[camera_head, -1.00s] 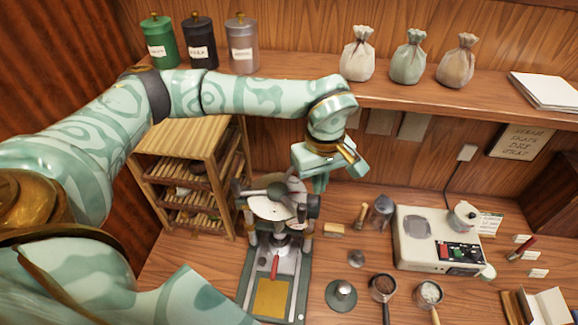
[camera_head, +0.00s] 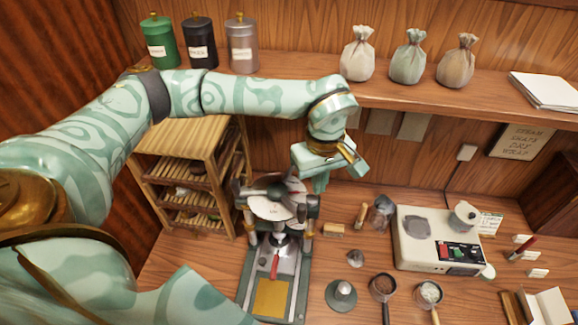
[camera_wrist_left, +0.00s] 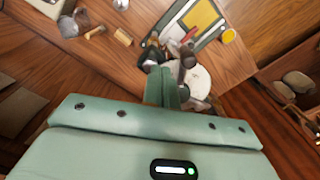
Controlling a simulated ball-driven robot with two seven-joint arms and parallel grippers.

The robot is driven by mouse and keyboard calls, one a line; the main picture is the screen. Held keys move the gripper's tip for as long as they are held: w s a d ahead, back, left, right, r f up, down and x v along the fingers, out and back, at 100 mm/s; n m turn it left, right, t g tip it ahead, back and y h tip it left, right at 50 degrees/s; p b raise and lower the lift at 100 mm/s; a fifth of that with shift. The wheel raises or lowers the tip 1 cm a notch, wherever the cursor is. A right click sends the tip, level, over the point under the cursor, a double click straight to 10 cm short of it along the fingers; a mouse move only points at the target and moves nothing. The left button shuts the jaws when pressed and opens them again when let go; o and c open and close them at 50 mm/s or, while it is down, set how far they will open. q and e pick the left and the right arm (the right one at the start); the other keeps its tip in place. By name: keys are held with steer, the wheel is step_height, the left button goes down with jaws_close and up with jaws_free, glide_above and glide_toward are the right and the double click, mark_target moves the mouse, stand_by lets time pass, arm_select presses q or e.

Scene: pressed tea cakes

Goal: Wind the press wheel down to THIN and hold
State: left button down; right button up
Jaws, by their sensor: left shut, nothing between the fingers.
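The tea press (camera_head: 278,240) stands on the counter in the lower middle of the head view. Its pale round wheel plate (camera_head: 272,209) with dark arms sits on top and also shows in the left wrist view (camera_wrist_left: 201,82). No THIN mark is readable. A red-handled part (camera_head: 274,266) sits at the press front, above a yellow plate (camera_head: 271,297). My left gripper (camera_head: 321,184) points down at the wheel's right rear edge, fingers shut and empty. In the left wrist view its fingertips (camera_wrist_left: 162,76) overlap the wheel area; I cannot tell whether they touch it. My right gripper is out of view.
A wooden rack (camera_head: 190,170) stands left of the press. Canisters (camera_head: 242,45) and tied bags (camera_head: 408,58) line the shelf above. Bare counter lies between the small items.

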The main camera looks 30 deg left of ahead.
mark_target(305, 205)
arm_select(q)
steer(key=shift+s+a+f+b, duration=0.2)
steer(key=shift+s+f+b, duration=0.1)
steer(key=shift+s+f, duration=0.35)
steer(key=shift+s+a+f+b, duration=0.2)
steer(key=shift+s+f+b, duration=0.2)
steer(key=shift+f, duration=0.5)
steer(key=shift+s+a+f+b, duration=0.25)
steer(key=shift+s+f, duration=0.3)
steer(key=shift+f, duration=0.2)
steer(key=shift+s+a, duration=0.15)
steer(key=shift+s, duration=0.4)
steer(key=shift+s+a, duration=0.15)
steer(key=shift+s, duration=0.4)
steer(key=shift+s+a, duration=0.15)
steer(key=shift+s, duration=0.1)
steer(key=shift+s+a+p, duration=0.3)
steer(key=shift+s, duration=0.1)
